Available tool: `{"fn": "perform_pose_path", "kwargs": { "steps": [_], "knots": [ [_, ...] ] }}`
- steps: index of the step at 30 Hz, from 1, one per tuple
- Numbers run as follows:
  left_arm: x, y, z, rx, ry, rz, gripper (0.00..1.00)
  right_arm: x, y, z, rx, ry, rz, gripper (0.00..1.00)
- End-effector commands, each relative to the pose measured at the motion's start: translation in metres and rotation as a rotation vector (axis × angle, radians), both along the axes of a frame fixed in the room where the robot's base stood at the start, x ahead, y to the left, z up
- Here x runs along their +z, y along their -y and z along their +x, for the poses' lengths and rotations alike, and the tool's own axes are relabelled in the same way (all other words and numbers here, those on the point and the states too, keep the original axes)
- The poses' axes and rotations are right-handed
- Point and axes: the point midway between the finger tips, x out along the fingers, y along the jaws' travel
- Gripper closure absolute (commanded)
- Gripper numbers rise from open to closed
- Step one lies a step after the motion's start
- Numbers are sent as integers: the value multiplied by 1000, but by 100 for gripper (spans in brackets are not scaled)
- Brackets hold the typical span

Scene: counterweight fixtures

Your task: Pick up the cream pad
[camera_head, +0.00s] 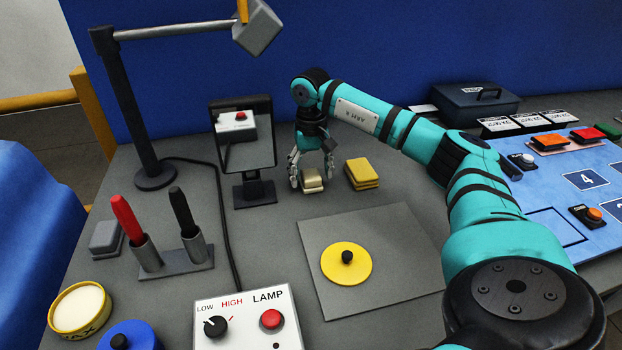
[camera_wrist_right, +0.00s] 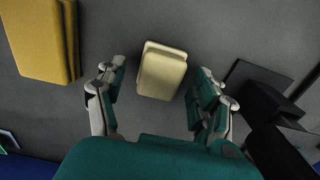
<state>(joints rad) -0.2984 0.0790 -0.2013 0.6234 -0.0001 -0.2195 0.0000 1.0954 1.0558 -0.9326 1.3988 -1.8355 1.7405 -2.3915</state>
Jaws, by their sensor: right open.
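The cream pad (camera_head: 312,181) lies on the grey table, in front of the dark mirror-like screen's right side in the head view. It looks like a small stack with a thinner layer under the upper block. In the right wrist view the cream pad (camera_wrist_right: 162,71) lies between and a little beyond the fingertips. My right gripper (camera_head: 311,182) points down over the pad with its fingers apart. In the right wrist view the open gripper (camera_wrist_right: 161,80) has a finger on each side of the pad, with gaps showing. My left gripper is not in view.
A yellow pad stack (camera_head: 362,173) lies close to the right of the cream pad. The screen on a stand (camera_head: 243,135) is close on the left. A grey mat (camera_head: 400,250) with a yellow disc (camera_head: 345,264) lies in front. A lamp control box (camera_head: 247,318) stands nearest.

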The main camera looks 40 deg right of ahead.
Motion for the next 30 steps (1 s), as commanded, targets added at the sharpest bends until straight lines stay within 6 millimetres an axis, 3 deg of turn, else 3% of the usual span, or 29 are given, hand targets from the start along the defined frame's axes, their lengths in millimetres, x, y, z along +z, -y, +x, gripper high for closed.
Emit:
{"fn": "perform_pose_path", "kwargs": {
  "steps": [9,23,30],
  "knots": [
    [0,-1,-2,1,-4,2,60,-8,0,0,0,1,0,31],
    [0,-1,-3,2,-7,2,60,-8,0,0,0,0,0,90],
    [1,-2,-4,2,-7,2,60,-8,0,0,0,-1,0,91]
  ]
}}
